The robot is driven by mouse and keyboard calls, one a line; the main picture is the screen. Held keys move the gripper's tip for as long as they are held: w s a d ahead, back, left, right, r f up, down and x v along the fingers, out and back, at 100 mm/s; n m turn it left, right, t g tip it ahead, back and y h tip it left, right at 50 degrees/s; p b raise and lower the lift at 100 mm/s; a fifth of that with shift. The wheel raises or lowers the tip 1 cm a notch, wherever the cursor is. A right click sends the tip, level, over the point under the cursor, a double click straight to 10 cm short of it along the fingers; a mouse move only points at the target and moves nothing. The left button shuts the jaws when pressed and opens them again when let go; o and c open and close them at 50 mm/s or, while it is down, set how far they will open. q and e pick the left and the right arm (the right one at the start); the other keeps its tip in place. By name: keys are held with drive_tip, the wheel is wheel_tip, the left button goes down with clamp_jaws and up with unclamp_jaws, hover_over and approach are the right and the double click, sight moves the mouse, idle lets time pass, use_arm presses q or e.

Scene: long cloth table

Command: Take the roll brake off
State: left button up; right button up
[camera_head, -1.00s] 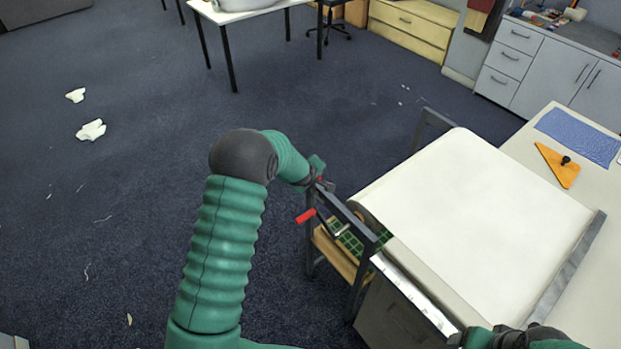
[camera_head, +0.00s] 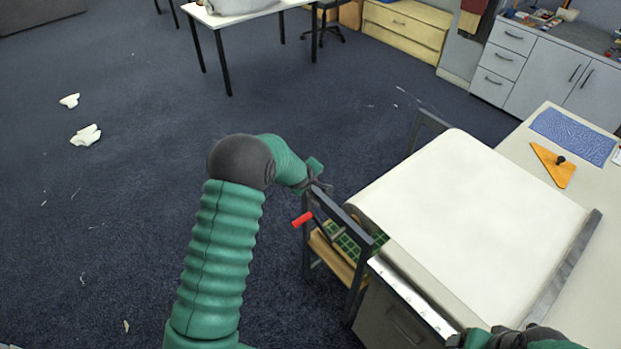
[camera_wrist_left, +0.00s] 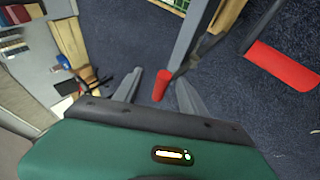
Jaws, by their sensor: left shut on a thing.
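A roll of cream cloth feeds from a dark metal frame (camera_head: 357,228) at the near left end of the table. My left gripper (camera_wrist_left: 161,92) is at the top outer corner of that frame, and it also shows in the head view (camera_head: 320,186). In the left wrist view a small red tip (camera_wrist_left: 161,84), seemingly the roll brake's lever end, lies between its fingers. The gripper is shut on it. A larger red handle (camera_head: 302,219) on a dark rod sticks out below, apart from the gripper. My right gripper is only partly seen at the bottom right; its fingers are unclear.
Cream cloth (camera_head: 470,210) covers the near table, with a metal bar (camera_head: 565,268) across it. An orange triangle (camera_head: 553,168) with a black knob and a blue sheet (camera_head: 573,137) lie beyond. The floor left of the frame is open, with white scraps (camera_head: 86,135).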

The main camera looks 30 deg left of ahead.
use_arm(q)
drive_tip(key=shift+w+r, duration=0.1)
drive_tip(key=v, duration=1.6)
drive_tip(key=shift+s+b, duration=0.3)
drive_tip(key=shift+s, duration=0.05)
drive_tip(key=shift+a+r, duration=0.1)
drive_tip(key=shift+r, duration=0.05)
drive_tip(key=s+d+f+m+g, duration=0.1)
drive_tip(key=s+d+m, duration=0.3)
drive_tip(key=s+m, duration=0.1)
drive_tip(key=s+d+f+m+g+h, duration=0.1)
drive_tip(key=s+d+m, duration=0.3)
drive_tip(key=s, duration=0.4)
drive_tip(key=s+d+f+m+g+h, duration=0.1)
drive_tip(key=s+d+f+m+g, duration=0.2)
drive_tip(key=s+m, duration=0.3)
drive_tip(key=shift+s+d+f, duration=0.15)
drive_tip(key=shift+s+d, duration=0.3)
drive_tip(key=shift+s, duration=0.25)
